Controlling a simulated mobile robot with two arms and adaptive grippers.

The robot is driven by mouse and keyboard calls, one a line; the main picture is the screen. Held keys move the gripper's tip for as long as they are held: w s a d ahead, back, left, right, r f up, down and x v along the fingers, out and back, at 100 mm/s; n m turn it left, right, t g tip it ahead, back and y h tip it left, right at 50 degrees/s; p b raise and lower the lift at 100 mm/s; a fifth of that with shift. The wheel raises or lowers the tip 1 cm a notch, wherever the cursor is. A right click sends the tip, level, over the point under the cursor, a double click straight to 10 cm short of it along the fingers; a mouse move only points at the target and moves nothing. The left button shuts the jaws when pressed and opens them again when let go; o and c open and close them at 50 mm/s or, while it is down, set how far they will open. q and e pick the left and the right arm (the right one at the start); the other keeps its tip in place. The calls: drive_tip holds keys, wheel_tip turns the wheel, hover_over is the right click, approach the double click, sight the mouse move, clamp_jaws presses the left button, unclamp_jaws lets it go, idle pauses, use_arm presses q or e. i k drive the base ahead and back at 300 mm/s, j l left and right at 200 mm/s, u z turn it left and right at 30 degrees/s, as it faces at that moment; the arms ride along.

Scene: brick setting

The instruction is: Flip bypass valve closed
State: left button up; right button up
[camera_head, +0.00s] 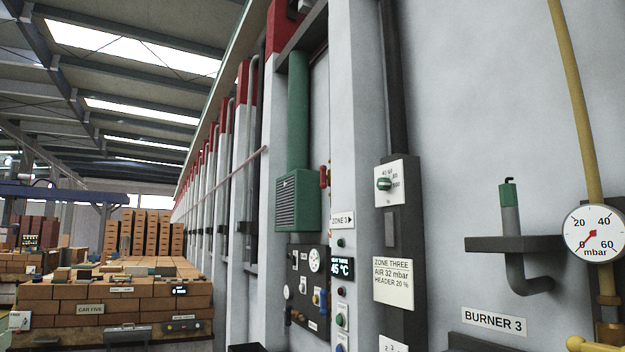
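No label reading "bypass" shows, so I cannot tell which part is the bypass valve. A red handle-like part (323,177) sits beside the green blower box (297,202) on the wall. Below it, a dark panel (307,262) carries a round white gauge and small yellow and blue fittings, too small to read as open or shut. At the right, a yellow pipe (580,105) runs down past a pressure gauge (592,233) with a red needle. A yellow rounded part (590,344) is cut off by the bottom edge. Neither gripper is in view.
A dark shelf (510,244) with a bent pipe juts from the wall above the BURNER 3 label (493,319). A knob plate (391,183) and ZONE THREE sign (393,281) are on a dark column. A brick stack (110,303) marked CAR FIVE stands at left.

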sight(323, 169)
drive_tip(key=i+j+z, duration=0.15)
drive_tip(key=i+j, duration=0.55)
drive_tip(key=i+j+u, duration=0.15)
drive_tip(key=i+j, duration=0.25)
drive_tip(key=i, duration=0.15)
drive_tip(key=i+j, duration=0.35)
drive_tip(key=i, duration=0.15)
drive_tip(key=i+j+u, duration=0.1)
drive_tip(key=i+j, duration=0.25)
drive_tip(key=i, duration=0.15)
